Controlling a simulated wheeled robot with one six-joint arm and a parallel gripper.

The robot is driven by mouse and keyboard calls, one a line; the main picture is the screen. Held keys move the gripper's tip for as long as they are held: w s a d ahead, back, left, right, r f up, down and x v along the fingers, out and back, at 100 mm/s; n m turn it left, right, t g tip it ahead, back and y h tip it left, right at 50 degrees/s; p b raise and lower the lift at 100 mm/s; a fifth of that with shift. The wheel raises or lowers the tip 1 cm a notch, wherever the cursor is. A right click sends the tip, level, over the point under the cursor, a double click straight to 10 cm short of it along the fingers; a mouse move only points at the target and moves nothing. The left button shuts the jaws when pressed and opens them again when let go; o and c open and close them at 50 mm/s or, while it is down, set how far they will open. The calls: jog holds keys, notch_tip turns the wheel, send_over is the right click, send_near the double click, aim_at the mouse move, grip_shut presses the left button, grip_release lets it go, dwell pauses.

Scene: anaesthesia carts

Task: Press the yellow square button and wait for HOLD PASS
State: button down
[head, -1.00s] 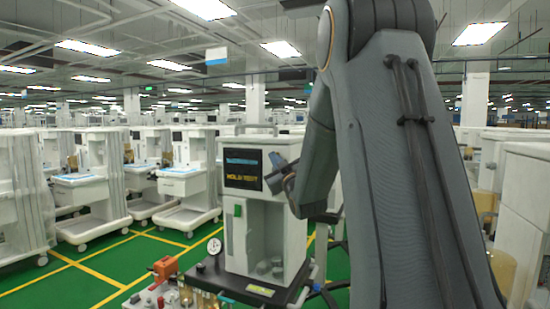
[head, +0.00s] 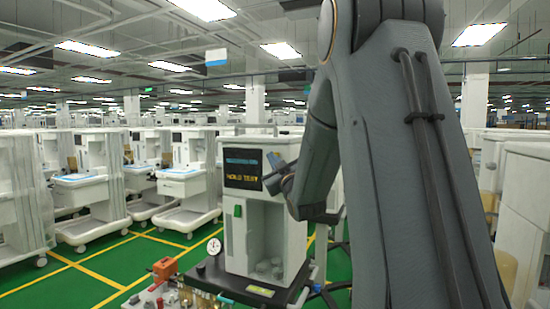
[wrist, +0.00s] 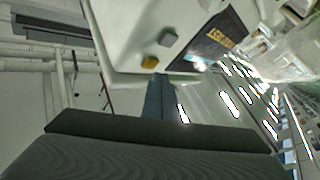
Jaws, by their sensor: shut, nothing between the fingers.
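The yellow square button (wrist: 149,62) sits on the pale machine panel in the wrist view, beside a grey button (wrist: 168,37). My gripper (wrist: 158,78) is shut and empty, its tip just below the yellow button. I cannot tell whether it touches it. In the head view my gripper (head: 273,181) is at the right side of the screen (head: 243,168) on the white anaesthesia cart (head: 262,225). The yellow button is hidden there. The screen shows a blue line and yellow text that seems to read HOLD TEST. Part of the screen (wrist: 218,42) also shows in the wrist view.
A gauge (head: 214,246) and an orange block (head: 164,268) are at the cart's lower left. Several other white carts (head: 84,188) stand at the left. Green floor (head: 105,262) with yellow lines lies open between them.

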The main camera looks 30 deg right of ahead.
jog(key=s+a, duration=0.1)
jog(key=a, duration=0.1)
jog(key=s+a, duration=0.2)
jog(key=shift+b, duration=0.4)
jog(key=shift+f, duration=0.1)
dwell(0.8)
jog(key=s+a+f+m+g+y, duration=0.1)
jog(key=s+a+f+g, duration=0.25)
jog(key=f, duration=0.45)
jog(key=s+a+f+m+g, duration=0.1)
jog(key=s+a+f+g, duration=0.2)
jog(key=f, duration=0.5)
jog(key=s+a+f+m+g+y, duration=0.1)
jog(key=a+f+g, duration=0.3)
jog(key=f, duration=0.4)
jog(key=s+a+f+g, duration=0.3)
jog(key=s, duration=0.4)
jog(key=s+a+f+g+y, duration=0.1)
jog(key=s+a+f+g, duration=0.1)
jog(key=s, duration=0.6)
jog(key=s+a+f+g, duration=0.3)
jog(key=s+f, duration=0.3)
jog(key=s, duration=0.2)
jog(key=shift+a+f+m+g, duration=0.2)
jog(key=shift+a+m+g, duration=0.2)
jog(key=shift+g, duration=0.25)
